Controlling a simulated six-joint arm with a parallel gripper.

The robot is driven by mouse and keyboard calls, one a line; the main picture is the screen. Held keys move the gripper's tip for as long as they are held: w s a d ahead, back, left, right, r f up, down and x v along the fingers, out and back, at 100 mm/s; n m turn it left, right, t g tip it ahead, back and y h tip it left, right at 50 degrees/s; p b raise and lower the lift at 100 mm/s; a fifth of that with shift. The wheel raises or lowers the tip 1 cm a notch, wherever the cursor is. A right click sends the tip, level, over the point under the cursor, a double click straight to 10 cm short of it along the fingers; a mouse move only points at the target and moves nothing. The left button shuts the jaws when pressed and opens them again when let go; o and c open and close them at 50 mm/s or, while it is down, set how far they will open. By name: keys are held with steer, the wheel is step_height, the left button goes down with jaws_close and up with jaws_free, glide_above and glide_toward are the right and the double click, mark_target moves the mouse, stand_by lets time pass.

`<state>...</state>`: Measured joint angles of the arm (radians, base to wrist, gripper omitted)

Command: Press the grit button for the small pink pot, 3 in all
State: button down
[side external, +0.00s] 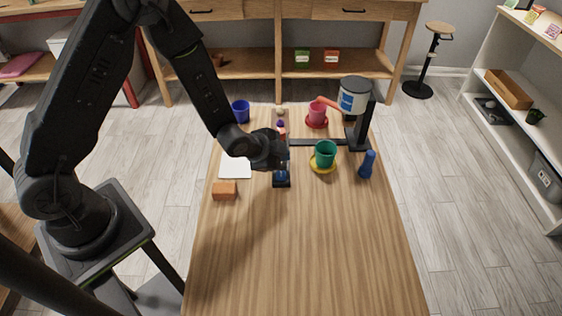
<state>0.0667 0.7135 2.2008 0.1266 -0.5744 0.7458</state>
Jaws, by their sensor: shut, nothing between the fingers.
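The small pink pot (318,110) stands upright on a red saucer (317,124) towards the far end of the table. A white and blue dispenser (352,98) on a black stand is at its right, with a salmon-coloured spout (326,102) reaching over the pot. A small black box with a blue top (282,179) sits in the middle of the table and looks like a button. My gripper (283,169) points down at this box and is shut and empty. The fingertips are dark and small, so I cannot tell whether they touch the blue top. No grit is visible.
A green pot (326,150) on a yellow saucer (323,170) and a blue bottle (367,164) stand to the right. A blue pot (240,111), white sheet (233,169) and orange block (224,191) lie left. Small red and purple items (281,130) sit behind my gripper. The near table is clear.

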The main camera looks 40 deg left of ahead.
steer(key=shift+f, duration=0.55)
stand_by(0.4)
steer(key=shift+r, duration=0.95)
steer(key=shift+r, duration=2.55)
stand_by(0.7)
step_height(320, 180, up, 4)
steer(key=shift+f, duration=0.1)
stand_by(0.4)
